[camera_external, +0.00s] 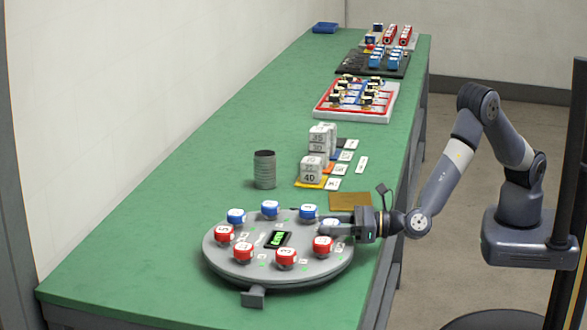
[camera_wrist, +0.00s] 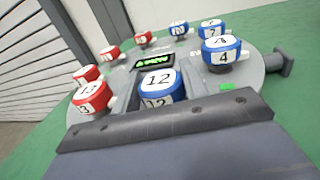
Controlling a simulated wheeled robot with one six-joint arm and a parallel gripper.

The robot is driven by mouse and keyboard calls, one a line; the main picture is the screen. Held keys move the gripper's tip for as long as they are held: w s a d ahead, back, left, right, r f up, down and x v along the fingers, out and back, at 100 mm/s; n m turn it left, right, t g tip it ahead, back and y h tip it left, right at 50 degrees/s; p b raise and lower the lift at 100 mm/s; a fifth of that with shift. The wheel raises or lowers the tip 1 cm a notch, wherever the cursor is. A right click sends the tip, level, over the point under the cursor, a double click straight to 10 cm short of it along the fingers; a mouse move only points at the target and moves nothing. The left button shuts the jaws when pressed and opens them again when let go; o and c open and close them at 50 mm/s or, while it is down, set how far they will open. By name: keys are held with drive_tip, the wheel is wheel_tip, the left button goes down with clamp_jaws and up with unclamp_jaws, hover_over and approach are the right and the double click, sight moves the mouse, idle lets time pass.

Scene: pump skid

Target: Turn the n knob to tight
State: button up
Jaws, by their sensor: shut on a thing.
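A round grey turntable plate (camera_external: 228,262) carries a ring of red and blue knobs with white number caps. My gripper (camera_external: 340,230) reaches in from the right and is shut on a blue knob (camera_external: 329,223) at the plate's right edge. In the wrist view this blue knob (camera_wrist: 160,90) is marked 12 and sits between the fingers, its lower part hidden by my gripper. A blue knob marked 4 (camera_wrist: 222,50) stands to its right and a red knob marked 13 (camera_wrist: 91,96) to its left. I cannot make out a knob marked n.
A small display (camera_external: 278,239) with green characters sits mid-plate. A grey ribbed cylinder (camera_external: 264,170), grey numbered blocks (camera_external: 312,171) and a brown plate (camera_external: 350,201) stand behind. Trays of parts (camera_external: 356,98) lie farther back. The green table's left side is clear.

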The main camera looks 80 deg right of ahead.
drive_tip(key=shift+c, duration=0.8)
drive_tip(key=shift+m+h, duration=0.7)
drive_tip(key=shift+h, duration=0.4)
drive_tip(key=o, duration=1)
drive_tip(key=shift+c, duration=0.2)
drive_tip(key=s, duration=0.3)
drive_tip(key=s+b, duration=0.1)
drive_tip(key=s, duration=0.7)
drive_tip(key=shift+d+b, duration=0.3)
drive_tip(key=shift+d, duration=0.05)
drive_tip(key=shift+w, duration=0.1)
